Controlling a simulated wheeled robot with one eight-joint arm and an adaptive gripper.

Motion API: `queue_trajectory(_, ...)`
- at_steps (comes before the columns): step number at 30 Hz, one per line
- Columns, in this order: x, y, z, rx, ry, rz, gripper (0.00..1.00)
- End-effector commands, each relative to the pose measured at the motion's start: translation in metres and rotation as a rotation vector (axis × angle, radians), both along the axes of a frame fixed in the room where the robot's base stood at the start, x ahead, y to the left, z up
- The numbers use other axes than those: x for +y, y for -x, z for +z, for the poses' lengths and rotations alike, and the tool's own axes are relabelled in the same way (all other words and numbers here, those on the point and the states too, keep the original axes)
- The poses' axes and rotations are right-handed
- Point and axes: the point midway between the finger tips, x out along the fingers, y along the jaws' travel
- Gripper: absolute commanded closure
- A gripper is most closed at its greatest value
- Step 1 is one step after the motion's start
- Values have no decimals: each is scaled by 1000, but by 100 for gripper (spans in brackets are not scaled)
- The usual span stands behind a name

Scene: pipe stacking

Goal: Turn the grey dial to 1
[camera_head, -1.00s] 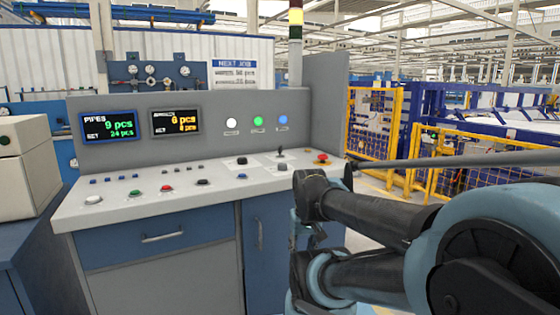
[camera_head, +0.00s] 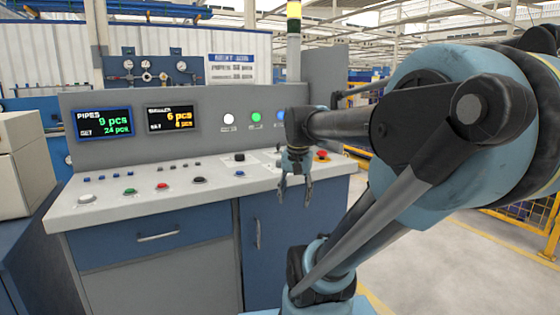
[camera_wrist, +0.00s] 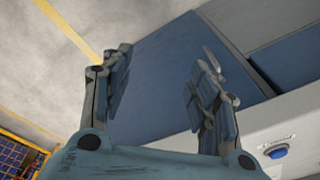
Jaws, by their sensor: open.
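The control console (camera_head: 110,205) stands ahead with a sloped pale panel. A dark knob on a white plate (camera_head: 239,157) sits on its right half; I cannot tell for sure that it is the grey dial, and its setting is too small to read. My arm hides part of the panel right of it. My gripper (camera_head: 295,200) hangs pointing down at the panel's front edge, right of that knob, with its fingers apart and empty. In the wrist view my gripper (camera_wrist: 165,60) is open over the blue cabinet front and floor, with no dial between the fingers.
Several coloured buttons line the panel, among them a red one (camera_head: 162,186), a green one (camera_head: 129,191) and a blue one (camera_wrist: 278,152). A red emergency button (camera_head: 321,155) is at the right end. Two displays (camera_head: 104,122) are on the upright back.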

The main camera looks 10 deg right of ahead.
Motion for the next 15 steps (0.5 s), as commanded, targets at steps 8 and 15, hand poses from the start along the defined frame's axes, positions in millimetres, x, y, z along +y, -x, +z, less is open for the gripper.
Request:
queue_trajectory(8, 0, -83, 90, 44, -45, -378, 45)
queue_trajectory(15, 0, -156, 152, 79, -72, -710, 45)
